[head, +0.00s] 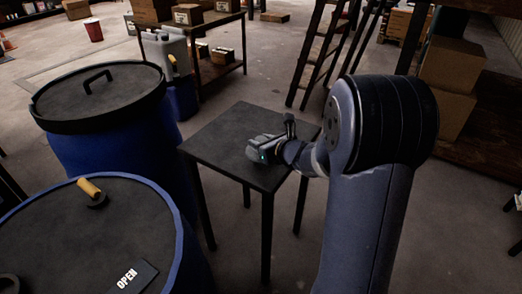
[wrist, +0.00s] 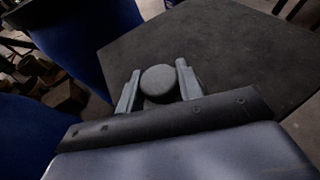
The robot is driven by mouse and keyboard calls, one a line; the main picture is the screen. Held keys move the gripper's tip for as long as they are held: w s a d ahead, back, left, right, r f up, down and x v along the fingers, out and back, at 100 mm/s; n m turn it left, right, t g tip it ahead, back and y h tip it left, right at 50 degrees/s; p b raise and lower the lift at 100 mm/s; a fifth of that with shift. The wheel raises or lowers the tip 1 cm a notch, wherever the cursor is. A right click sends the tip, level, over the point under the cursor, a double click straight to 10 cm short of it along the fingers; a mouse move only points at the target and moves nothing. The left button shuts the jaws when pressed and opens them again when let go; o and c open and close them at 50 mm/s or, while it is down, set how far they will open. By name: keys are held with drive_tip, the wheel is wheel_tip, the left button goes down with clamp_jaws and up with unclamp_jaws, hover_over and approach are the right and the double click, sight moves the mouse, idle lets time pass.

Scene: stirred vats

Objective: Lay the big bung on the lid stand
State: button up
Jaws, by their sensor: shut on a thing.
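The big bung (wrist: 160,80), a round dark grey knob-topped piece, sits between the two fingers of my gripper (wrist: 158,72) in the wrist view. The fingers are shut on it. The lid stand (head: 222,132) is a dark square table on thin legs in the middle of the head view. Its top also fills the upper right of the wrist view (wrist: 235,50). My gripper (head: 257,150) is over the middle of the stand's top. The bung is not clearly seen in the head view. I cannot tell whether it touches the top.
A blue vat (head: 165,238) with a yellow-handled piece (head: 90,189) and an OPEN label (head: 130,277) stands at front left. Behind it is a blue vat with a black handled lid (head: 98,88). A ladder (head: 322,50) and shelving stand behind. The stand top otherwise looks bare.

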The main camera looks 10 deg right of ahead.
drive_tip(key=shift+f, duration=1.1)
drive_tip(key=shift+f+b, duration=0.15)
drive_tip(key=shift+b, duration=0.15)
drive_tip(key=o, duration=1)
drive_tip(key=shift+r, duration=0.2)
drive_tip(key=shift+p+v, duration=1.15)
drive_tip(key=shift+v, duration=4.8)
